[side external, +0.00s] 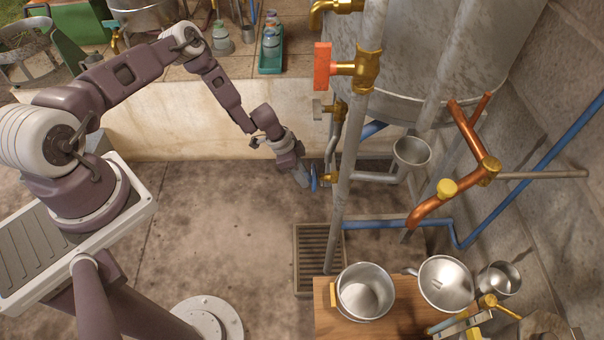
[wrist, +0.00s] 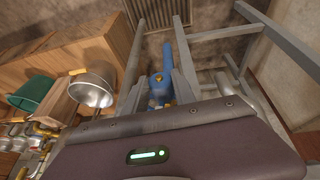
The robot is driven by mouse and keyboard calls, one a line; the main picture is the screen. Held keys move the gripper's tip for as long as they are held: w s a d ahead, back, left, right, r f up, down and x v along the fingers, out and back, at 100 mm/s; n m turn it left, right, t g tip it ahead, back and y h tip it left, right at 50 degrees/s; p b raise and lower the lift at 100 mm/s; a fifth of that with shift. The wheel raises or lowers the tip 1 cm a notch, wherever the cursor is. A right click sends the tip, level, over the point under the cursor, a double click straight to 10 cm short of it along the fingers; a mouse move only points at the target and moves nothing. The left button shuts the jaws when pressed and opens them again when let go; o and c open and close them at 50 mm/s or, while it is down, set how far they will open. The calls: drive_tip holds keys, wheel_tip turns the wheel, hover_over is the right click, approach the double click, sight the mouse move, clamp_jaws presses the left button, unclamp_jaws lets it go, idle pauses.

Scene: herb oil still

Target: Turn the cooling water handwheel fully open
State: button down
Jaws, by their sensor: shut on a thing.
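The cooling water handwheel (side external: 314,178) is a small blue wheel, seen nearly edge-on beside a vertical grey pipe in the side external view. In the wrist view a blue valve body with the wheel (wrist: 157,82) shows between my fingers, with a small yellow spot on it. My gripper (side external: 304,178) reaches down to the wheel from the left, shut on it. In the wrist view my gripper's two grey fingers (wrist: 160,62) stand on either side of the blue part. The fingers partly hide the wheel, so its turn angle cannot be told.
A grey frame leg (side external: 345,190) stands close right of the gripper. Above are a red-handled brass valve (side external: 323,66) and a large metal tank (side external: 420,60). A floor grate (side external: 312,255) and a wooden bench with pots (side external: 325,320) lie below.

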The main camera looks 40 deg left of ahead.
drive_tip(key=shift+w+a+f+n+g+h, duration=0.1)
drive_tip(key=shift+n+g+h, duration=0.05)
drive_tip(key=shift+g+h, duration=0.4)
drive_tip(key=shift+w+a+r+n+g+h, duration=0.1)
drive_tip(key=shift+n+g+h, duration=0.1)
drive_tip(key=shift+g+h, duration=0.35)
drive_tip(key=shift+w+a+f+n+g+h, duration=0.1)
drive_tip(key=shift+n+g+h, duration=0.05)
drive_tip(key=shift+g+h, duration=0.4)
drive_tip(key=c, duration=1)
unclamp_jaws()
drive_tip(key=shift+c, duration=0.2)
drive_tip(key=v, duration=0.7)
drive_tip(key=shift+s, duration=0.1)
